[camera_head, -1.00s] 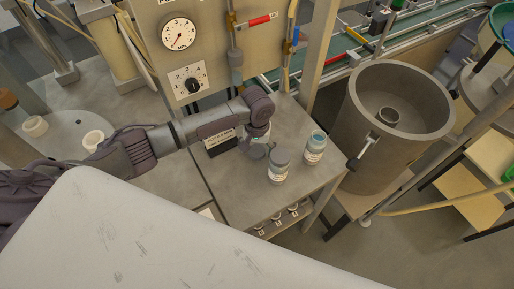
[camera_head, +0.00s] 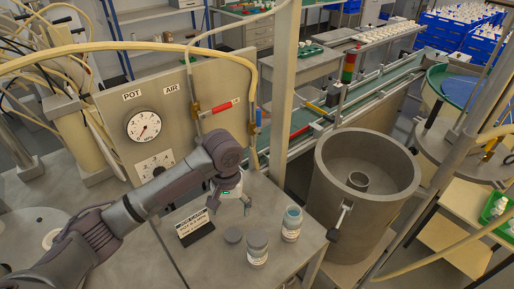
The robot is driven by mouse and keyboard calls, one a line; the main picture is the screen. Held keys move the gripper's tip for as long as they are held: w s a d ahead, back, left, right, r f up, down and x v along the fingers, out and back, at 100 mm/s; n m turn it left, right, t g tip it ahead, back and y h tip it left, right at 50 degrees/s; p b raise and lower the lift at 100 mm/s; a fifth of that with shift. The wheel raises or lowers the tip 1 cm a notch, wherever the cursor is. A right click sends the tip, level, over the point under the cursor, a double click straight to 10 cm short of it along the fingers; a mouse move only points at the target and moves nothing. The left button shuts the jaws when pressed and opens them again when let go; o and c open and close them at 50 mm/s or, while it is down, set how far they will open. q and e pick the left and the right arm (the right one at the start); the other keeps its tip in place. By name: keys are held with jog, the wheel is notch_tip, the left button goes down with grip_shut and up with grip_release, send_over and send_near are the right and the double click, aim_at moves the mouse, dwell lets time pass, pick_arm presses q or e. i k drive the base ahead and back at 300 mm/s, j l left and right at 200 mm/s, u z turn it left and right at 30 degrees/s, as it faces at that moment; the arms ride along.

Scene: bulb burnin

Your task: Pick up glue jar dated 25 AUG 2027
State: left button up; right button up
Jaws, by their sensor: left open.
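My left gripper (camera_head: 230,206) hangs fingers-down over the bench, open, with nothing visible between its fingers. A jar with a grey lid (camera_head: 257,249) stands upright in front of it, to the right. A jar with a blue-teal top (camera_head: 292,223) stands upright farther right. My right gripper is not in view.
A dark stand with a printed white card (camera_head: 192,222) is left of the gripper. A gauge panel (camera_head: 180,110) rises behind the bench (camera_head: 215,264). A post (camera_head: 284,95) and a large grey drum (camera_head: 366,205) stand at the right.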

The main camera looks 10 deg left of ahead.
aim_at(292, 217)
jog(key=k, duration=1.5)
